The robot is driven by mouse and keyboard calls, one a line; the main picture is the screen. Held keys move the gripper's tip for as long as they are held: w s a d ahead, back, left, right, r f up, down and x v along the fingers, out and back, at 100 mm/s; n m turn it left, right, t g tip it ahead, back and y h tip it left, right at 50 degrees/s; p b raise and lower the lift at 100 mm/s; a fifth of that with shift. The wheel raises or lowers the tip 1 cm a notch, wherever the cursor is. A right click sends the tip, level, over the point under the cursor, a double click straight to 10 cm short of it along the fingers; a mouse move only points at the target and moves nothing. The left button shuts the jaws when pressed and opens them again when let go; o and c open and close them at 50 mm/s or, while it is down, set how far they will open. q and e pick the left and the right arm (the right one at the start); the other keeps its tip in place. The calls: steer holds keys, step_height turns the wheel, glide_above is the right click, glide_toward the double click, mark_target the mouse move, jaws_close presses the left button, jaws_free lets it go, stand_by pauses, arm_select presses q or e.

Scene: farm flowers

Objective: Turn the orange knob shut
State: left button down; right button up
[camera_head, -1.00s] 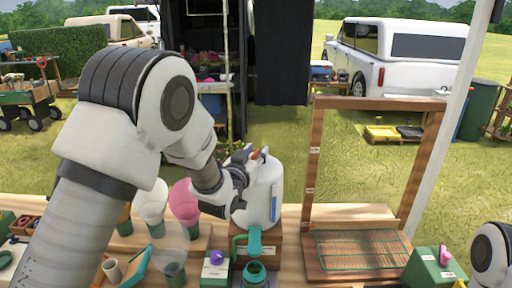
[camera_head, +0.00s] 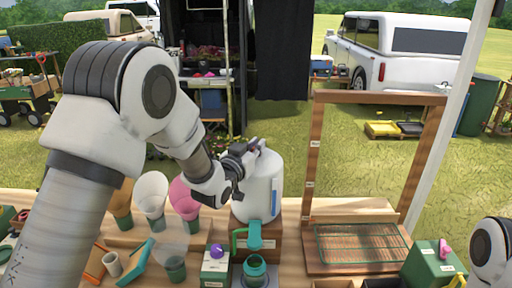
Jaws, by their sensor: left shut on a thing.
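A white tank (camera_head: 262,190) with a blue strip on its side stands upright on a wooden block. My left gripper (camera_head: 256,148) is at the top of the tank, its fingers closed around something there. The orange knob does not show clearly now; the fingers and wrist cover the spot where it was. A green tap (camera_head: 255,234) sticks out at the tank's lower front, above a green-rimmed jar (camera_head: 255,265). My right arm shows only as a white link at the right edge, and its gripper is out of view.
A wooden frame (camera_head: 311,165) with a wire-mesh tray (camera_head: 360,244) stands right of the tank. Pink, white and orange cones (camera_head: 151,195) stand left of it. A green box (camera_head: 430,265) sits at the front right.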

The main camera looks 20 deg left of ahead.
arm_select(q)
steer(key=shift+a+f+m+h, duration=0.1)
steer(key=shift+m+h, duration=0.6)
steer(key=shift+h, duration=0.4)
steer(key=shift+m+g+h, duration=0.7)
steer(key=shift+m+h, duration=0.1)
steer(key=shift+h, duration=0.4)
steer(key=m+g+h+p, duration=0.2)
steer(key=m+g+h, duration=0.3)
steer(key=h, duration=0.1)
steer(key=shift+h, duration=0.3)
steer(key=shift+m+g+h+p, duration=0.3)
steer(key=shift+m+g+h, duration=0.5)
steer(key=shift+m+g, duration=0.35)
steer(key=shift+m+g+h, duration=0.9)
steer(key=shift+m+g, duration=0.45)
steer(key=shift+g, duration=0.7)
steer(key=c, duration=1.2)
jaws_free()
steer(key=shift+c, duration=0.2)
